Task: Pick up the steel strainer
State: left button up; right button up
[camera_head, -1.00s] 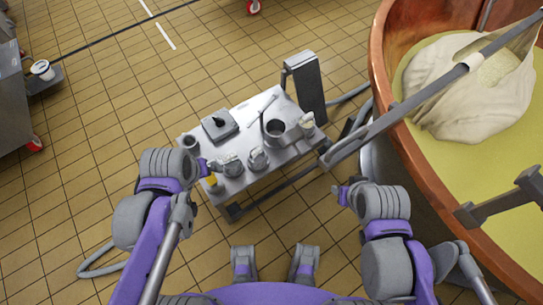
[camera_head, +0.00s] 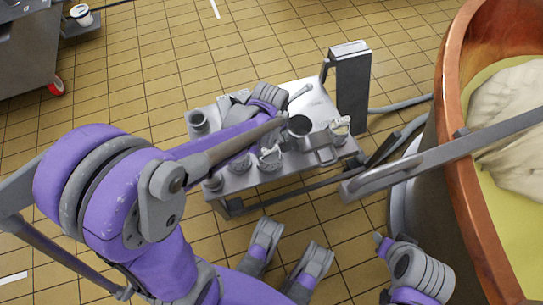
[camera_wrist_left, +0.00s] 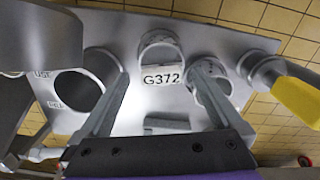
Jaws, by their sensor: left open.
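I cannot tell for sure which piece on the steel table (camera_head: 232,207) is the steel strainer. A wide steel vessel with a dark round opening (camera_head: 299,126) stands right of centre; a large round opening also shows at left in the left wrist view (camera_wrist_left: 75,92). A long-handled grey tool (camera_head: 301,91) lies at the table's back edge. My left gripper (camera_wrist_left: 161,80) is open above the table, its fingers either side of a steel cup labelled G372 (camera_wrist_left: 160,50). In the head view my left arm hides part of the tabletop. My right gripper (camera_head: 382,246) is low, right of the table; its jaws are unclear.
More steel cups (camera_head: 197,121) stand along the table. A yellow-handled item (camera_wrist_left: 298,100) is at right in the left wrist view. A dark grey upright box (camera_head: 351,90) stands behind the table. The copper vat (camera_head: 462,190) blocks the right side. Tiled floor at left is free.

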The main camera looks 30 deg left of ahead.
pick_arm(q)
notch_tip(320, 180, down, 6)
jog(key=shift+a+r+b, duration=0.1)
jog(key=shift+r+b, duration=0.15)
jog(key=shift+b, duration=0.85)
jog(key=shift+r, duration=0.1)
jog(key=c, duration=1.3)
notch_tip(320, 180, up, 10)
jog(key=p, duration=0.3)
jog(key=shift+p, duration=0.35)
jog(key=shift+r, duration=0.15)
notch_tip(320, 180, up, 10)
jog(key=p, duration=0.8)
send_over(270, 154)
jog(key=shift+w+a+r, duration=0.1)
jog(key=shift+a, duration=0.05)
